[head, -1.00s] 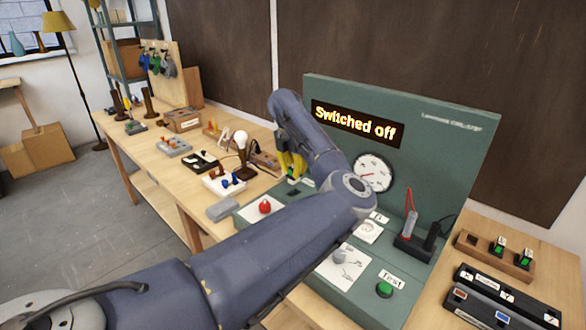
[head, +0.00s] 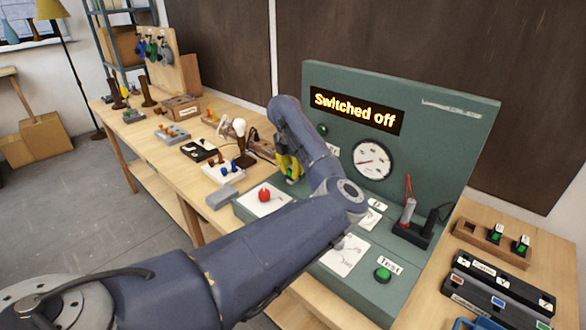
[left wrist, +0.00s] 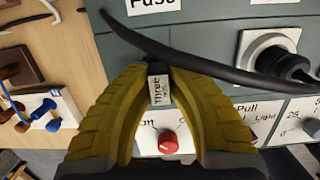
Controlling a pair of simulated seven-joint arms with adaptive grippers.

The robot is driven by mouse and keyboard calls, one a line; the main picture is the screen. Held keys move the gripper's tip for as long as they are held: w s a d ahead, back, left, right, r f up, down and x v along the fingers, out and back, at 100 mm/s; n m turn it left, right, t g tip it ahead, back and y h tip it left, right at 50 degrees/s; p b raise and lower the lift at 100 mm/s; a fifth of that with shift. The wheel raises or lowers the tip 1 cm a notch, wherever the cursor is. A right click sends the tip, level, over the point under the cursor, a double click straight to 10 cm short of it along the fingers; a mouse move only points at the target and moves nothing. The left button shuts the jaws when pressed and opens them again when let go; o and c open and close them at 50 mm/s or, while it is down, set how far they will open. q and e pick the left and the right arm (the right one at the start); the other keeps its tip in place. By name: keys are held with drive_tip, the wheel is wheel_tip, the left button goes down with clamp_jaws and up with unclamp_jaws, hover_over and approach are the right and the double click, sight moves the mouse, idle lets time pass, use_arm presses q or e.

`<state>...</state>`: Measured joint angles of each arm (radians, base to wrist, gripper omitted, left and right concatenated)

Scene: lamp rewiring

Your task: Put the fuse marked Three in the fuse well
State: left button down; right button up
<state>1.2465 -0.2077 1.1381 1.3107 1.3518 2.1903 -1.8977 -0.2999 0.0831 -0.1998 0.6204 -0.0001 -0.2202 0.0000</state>
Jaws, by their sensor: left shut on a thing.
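My left gripper (head: 291,176) is low over the left part of the green test bench (head: 318,82). In the left wrist view its yellow fingers (left wrist: 158,92) are shut on the fuse marked Three (left wrist: 158,89), whose label faces the camera. A "Fuse" label (left wrist: 152,4) shows on the panel just beyond it. The fuse well is hidden behind the fuse and fingers, so I cannot tell whether the fuse is in it. My right gripper is not in view.
A black cable (left wrist: 190,62) crosses close beyond the fingertips. A red knob (head: 264,196) is near the gripper, also in the left wrist view (left wrist: 168,142). The display (head: 357,108) reads "Switched off". A wooden rack (head: 480,243) at right holds two green fuses.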

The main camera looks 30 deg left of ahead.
use_arm(q)
drive_tip(key=shift+f, duration=0.7)
idle(1.7)
drive_tip(key=c, duration=1.3)
unclamp_jaws()
